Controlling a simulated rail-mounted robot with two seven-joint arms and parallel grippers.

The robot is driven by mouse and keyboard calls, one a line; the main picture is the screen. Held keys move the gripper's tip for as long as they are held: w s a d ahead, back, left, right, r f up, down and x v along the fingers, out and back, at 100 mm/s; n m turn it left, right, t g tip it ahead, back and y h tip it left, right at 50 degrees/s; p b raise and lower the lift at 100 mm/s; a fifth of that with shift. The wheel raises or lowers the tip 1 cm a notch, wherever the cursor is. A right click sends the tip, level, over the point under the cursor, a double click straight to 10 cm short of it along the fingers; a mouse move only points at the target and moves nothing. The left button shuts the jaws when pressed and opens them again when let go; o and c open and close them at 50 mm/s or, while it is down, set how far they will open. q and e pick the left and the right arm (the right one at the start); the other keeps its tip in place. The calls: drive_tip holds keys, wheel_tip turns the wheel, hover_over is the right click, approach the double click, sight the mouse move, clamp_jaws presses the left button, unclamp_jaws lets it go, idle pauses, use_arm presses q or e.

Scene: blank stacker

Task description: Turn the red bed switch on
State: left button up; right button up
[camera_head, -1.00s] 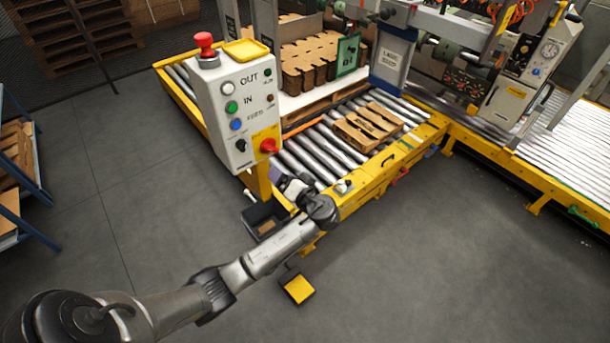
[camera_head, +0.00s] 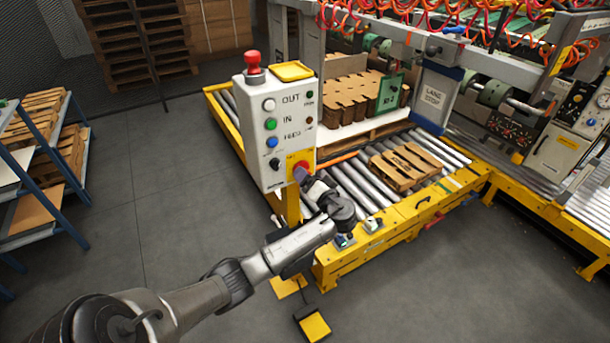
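The grey control box (camera_head: 258,130) stands on a yellow post at the front left corner of the roller conveyor. The red rotary switch (camera_head: 299,168) sits on a yellow plate at the lower right of its front face and is partly hidden by the gripper. My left gripper (camera_head: 303,175) is right at the switch, its arm coming in from the lower left. I cannot tell whether its fingers touch or hold the switch, or which way the switch is turned. My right gripper is not in view.
The box also carries a red mushroom button (camera_head: 253,62) on top, several coloured buttons and a small black selector (camera_head: 275,163). A pallet (camera_head: 405,166) lies on the rollers. A yellow foot pedal (camera_head: 313,325) is on the floor. Shelving stands far left.

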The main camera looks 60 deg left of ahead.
use_arm(q)
drive_tip(key=shift+a, duration=1.6)
drive_tip(key=c, duration=0.9)
drive_tip(key=shift+r+m+p, duration=0.2)
drive_tip(key=shift+m+p, duration=0.3)
drive_tip(key=shift+p, duration=0.2)
drive_tip(key=m+p, duration=0.9)
drive_tip(key=p, duration=0.1)
drive_tip(key=shift+r+m+p, duration=0.15)
drive_tip(key=shift+m+p, duration=0.15)
drive_tip(key=shift+m, duration=0.1)
drive_tip(key=m+p, duration=0.3)
drive_tip(key=m, duration=0.1)
drive_tip(key=shift+f+m+p, duration=0.2)
drive_tip(key=shift+m+p, duration=0.85)
drive_tip(key=shift+m, duration=0.45)
drive_tip(key=shift+f, duration=0.1)
